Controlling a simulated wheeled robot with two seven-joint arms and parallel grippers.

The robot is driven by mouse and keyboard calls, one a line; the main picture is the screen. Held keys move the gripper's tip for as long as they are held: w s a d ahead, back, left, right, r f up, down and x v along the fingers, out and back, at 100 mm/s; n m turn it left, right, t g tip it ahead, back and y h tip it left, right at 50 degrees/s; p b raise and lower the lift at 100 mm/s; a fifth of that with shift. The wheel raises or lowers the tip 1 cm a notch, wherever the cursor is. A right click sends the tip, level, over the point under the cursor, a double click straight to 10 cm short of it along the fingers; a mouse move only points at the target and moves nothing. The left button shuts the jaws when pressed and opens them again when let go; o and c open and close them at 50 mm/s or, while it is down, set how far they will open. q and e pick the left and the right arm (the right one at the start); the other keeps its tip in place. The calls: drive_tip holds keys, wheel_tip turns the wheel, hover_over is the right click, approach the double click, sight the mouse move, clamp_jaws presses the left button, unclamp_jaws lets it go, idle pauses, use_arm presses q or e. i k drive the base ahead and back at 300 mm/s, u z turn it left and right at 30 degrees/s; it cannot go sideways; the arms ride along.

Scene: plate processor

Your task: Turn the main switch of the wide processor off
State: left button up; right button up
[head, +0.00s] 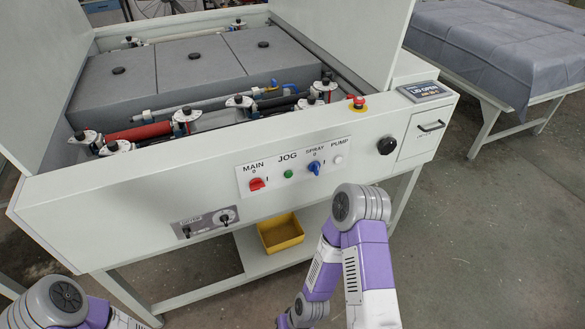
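The wide processor (150,215) is a large white machine with its lid open, standing in front of me. On its front is a white control panel (270,196). The main switch (257,184) is a red rotary knob under the label MAIN, with a 0 mark above it. Its handle looks turned roughly sideways, but it is small and I cannot read its exact position. My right arm is bent below and right of the panel. My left arm shows only at the lower left corner. Neither gripper is in view.
Beside the main switch are a green JOG button (289,174), a blue SPRAY knob (314,167) and a pale PUMP button (338,159). A red emergency stop (358,102) sits on the top edge. A yellow bin (281,233) stands on the lower shelf. Space before the panel is clear.

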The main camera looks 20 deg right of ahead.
sight(257, 184)
drive_tip(key=u, duration=1.85)
drive_tip(key=k, duration=0.85)
drive_tip(key=z, duration=1.35)
drive_tip(key=i, duration=0.55)
